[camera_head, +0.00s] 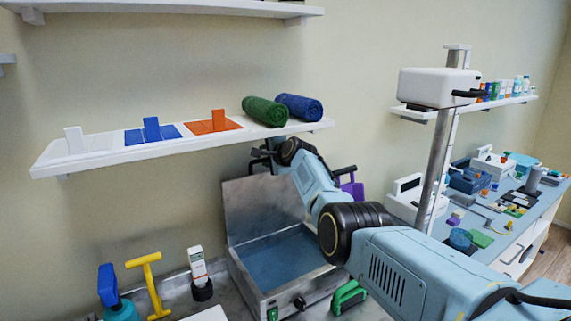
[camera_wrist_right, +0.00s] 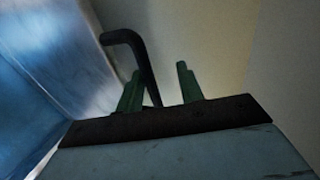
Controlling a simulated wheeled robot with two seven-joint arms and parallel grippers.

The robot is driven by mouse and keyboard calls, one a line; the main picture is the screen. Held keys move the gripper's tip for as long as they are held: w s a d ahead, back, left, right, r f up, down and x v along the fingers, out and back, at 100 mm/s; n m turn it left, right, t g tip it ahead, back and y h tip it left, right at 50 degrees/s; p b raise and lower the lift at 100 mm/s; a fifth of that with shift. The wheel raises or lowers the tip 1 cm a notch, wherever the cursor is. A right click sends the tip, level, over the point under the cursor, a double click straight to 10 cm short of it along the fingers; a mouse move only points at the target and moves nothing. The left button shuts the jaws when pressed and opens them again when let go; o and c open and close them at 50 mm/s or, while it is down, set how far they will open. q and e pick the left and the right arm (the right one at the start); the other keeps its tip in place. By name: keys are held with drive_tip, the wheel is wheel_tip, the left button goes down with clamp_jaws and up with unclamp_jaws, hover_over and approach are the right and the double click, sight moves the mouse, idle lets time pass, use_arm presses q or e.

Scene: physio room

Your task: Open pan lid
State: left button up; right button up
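The pan (camera_head: 272,265) is a steel box holding blue liquid, on the counter at the bottom centre of the head view. Its lid (camera_head: 255,205) stands raised, roughly upright along the rear side, and the inside is exposed. My right arm reaches across from the right, with its gripper (camera_head: 262,160) at the lid's top edge, partly hidden. In the right wrist view the gripper's green fingers (camera_wrist_right: 158,88) are apart. A black bent handle (camera_wrist_right: 145,62) runs down between them, close to the left finger; I cannot tell whether they touch. My left gripper is out of view.
A white shelf (camera_head: 90,160) with two rolled towels hangs above the pan. A yellow-handled tool (camera_head: 150,285) and a white bottle (camera_head: 198,265) stand left of the pan. A green-handled object (camera_head: 348,297) lies at its right. A steel post (camera_head: 435,170) rises further right.

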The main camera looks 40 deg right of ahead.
drive_tip(key=s+a, duration=0.1)
drive_tip(key=s, duration=1.3)
drive_tip(key=shift+r, duration=0.45)
drive_tip(key=shift+a+f, duration=0.1)
drive_tip(key=shift+a, duration=0.05)
